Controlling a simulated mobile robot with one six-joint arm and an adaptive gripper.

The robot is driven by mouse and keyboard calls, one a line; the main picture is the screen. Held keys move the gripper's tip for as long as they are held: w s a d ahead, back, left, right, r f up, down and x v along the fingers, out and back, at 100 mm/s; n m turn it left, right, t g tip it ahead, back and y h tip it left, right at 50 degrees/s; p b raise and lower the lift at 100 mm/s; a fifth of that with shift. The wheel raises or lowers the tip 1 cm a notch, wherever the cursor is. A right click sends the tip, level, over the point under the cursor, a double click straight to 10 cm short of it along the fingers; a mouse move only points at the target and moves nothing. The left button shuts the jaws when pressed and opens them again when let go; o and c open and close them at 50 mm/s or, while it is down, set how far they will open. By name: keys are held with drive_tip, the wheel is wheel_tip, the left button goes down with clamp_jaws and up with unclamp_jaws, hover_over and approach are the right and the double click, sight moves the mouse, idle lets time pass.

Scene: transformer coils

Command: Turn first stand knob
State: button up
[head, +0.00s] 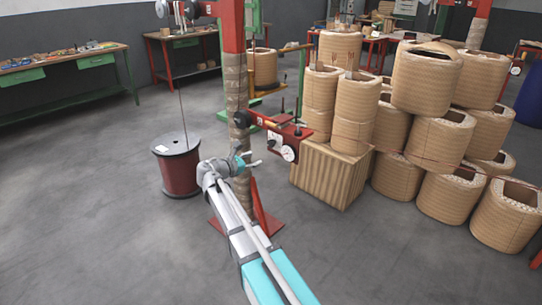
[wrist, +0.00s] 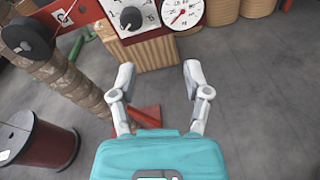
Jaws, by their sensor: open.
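The first stand is a red post (head: 232,25) wrapped in tan rope, with a red control box on its right side. The box carries a black stand knob (wrist: 131,18) with a white pointer on a numbered dial plate, at the top of the wrist view. A round white gauge (wrist: 182,12) with a red needle sits right of the knob; it also shows in the head view (head: 288,153). My gripper (wrist: 158,73) is open and empty, its two fingers spread apart below the knob and gauge in the picture. In the head view my gripper (head: 255,162) is beside the post, close to the box.
A dark red wire drum (head: 178,170) stands on the floor left of the post. A black round part (wrist: 28,38) sticks out by the post. The floor at left and front is clear.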

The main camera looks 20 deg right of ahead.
sight(269, 144)
drive_tip(key=w+n, duration=0.1)
drive_tip(key=w+a+t+b, duration=0.1)
drive_tip(key=a+n+h+b, duration=0.1)
drive_tip(key=shift+w+a+f+n+t, duration=0.1)
drive_tip(key=shift+w+f+n+t, duration=0.2)
drive_tip(key=shift+w, duration=0.1)
drive_tip(key=x, duration=1.3)
drive_tip(key=shift+w+d, duration=0.2)
drive_tip(key=shift+d, duration=0.1)
clamp_jaws()
